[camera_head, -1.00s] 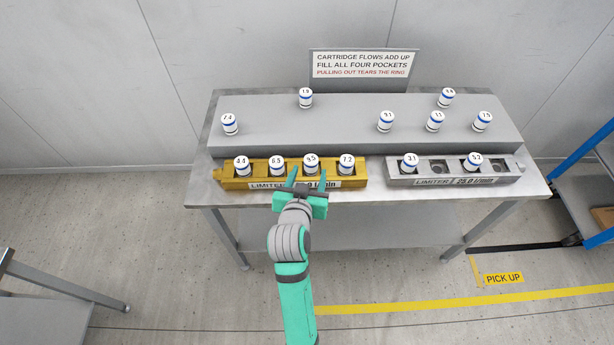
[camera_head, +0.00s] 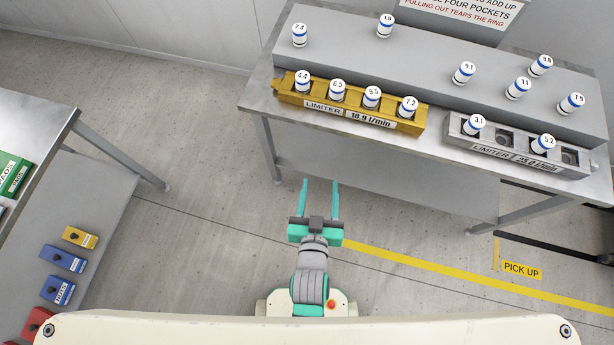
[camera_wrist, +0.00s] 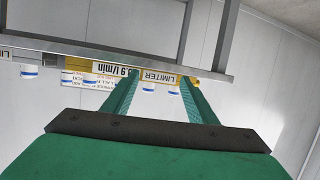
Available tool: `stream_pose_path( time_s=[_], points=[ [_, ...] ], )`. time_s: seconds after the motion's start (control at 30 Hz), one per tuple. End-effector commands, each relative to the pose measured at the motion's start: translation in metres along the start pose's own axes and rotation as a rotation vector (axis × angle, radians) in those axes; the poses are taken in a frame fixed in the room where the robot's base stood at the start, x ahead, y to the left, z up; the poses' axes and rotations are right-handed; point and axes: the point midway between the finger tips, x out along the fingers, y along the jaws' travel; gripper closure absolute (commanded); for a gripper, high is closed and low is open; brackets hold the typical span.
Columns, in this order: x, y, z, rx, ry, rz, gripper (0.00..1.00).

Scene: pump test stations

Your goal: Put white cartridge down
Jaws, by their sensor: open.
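The white cartridges have blue bands and number tops. Several of them, such as one marked 5.5 (camera_head: 372,97), stand in the pockets of the yellow limiter block (camera_head: 352,116), which is full. Two more (camera_head: 474,124) stand in the grey limiter block (camera_head: 517,158), where two pockets are empty. Others (camera_head: 463,73) stand on the raised grey shelf (camera_head: 420,68). My gripper (camera_head: 320,184) is open and empty, in front of the table and apart from it. The wrist view shows its open fingers (camera_wrist: 155,90) with the yellow block beyond, appearing upside down.
The steel table (camera_head: 262,92) has an edge and legs close ahead of my gripper. A side bench (camera_head: 45,110) with coloured boxes (camera_head: 63,258) below stands at left. A yellow floor line and a PICK UP mark (camera_head: 521,270) lie at right. Floor between is clear.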

Motion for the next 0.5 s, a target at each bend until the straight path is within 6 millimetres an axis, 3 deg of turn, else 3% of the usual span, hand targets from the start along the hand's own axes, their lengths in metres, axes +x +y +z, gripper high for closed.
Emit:
stream_pose_path(
  time_s=[0.1, 0.3, 0.5],
  points=[
    [-0.042, -0.009, 0.012, -0.004, 0.008, -0.039, 0.47],
    [-0.107, -0.016, 0.014, -0.005, 0.042, -0.084, 0.47],
    [-0.150, -0.017, 0.007, 0.000, 0.069, -0.101, 0.47]
  ],
)
